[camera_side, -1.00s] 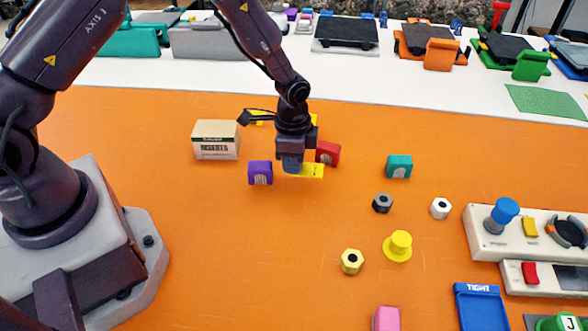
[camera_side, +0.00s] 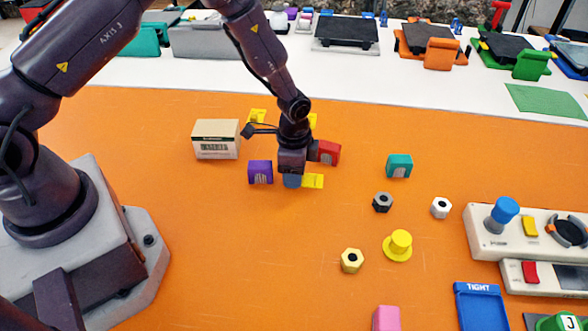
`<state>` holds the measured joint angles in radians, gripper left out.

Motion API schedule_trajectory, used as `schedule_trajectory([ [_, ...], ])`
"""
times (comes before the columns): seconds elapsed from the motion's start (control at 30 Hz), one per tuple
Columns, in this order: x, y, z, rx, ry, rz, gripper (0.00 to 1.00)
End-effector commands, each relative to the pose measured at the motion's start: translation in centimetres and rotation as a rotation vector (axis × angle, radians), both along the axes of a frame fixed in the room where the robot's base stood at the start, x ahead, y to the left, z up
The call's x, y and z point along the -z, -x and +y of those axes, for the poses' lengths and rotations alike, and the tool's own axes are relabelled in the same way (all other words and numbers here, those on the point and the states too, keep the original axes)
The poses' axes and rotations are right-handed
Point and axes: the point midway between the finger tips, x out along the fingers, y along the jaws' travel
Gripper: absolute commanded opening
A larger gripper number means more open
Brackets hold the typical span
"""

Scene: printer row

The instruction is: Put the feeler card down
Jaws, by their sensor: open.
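A small flat yellow piece (camera_side: 314,181), which looks like the feeler card, is just right of the fingertips of my gripper (camera_side: 293,181). My gripper points straight down and is open, low over the orange table. The fingers hide part of the yellow piece, and I cannot tell whether they still touch it. The piece looks level and at or very near the table surface.
A purple block (camera_side: 260,172) stands close left of my gripper, and a red block (camera_side: 329,152) close behind right. A cardboard box (camera_side: 216,139) is further left. A blue tray marked TIGHT (camera_side: 481,306) lies front right. The table (camera_side: 230,255) in front is clear.

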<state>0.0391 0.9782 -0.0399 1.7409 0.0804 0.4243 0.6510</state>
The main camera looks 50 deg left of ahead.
Motion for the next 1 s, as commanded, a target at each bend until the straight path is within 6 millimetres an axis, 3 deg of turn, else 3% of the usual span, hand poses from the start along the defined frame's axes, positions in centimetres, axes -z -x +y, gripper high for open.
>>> schedule_trajectory([
  [0.17,-1.1,-0.1,0.0,0.000,0.001,-0.004,0.43],
  [0.63,-10.3,-0.1,0.0,0.000,0.001,-0.005,0.43],
  [1.0,-12.6,0.0,0.0,-0.004,0.000,-0.004,0.43],
])
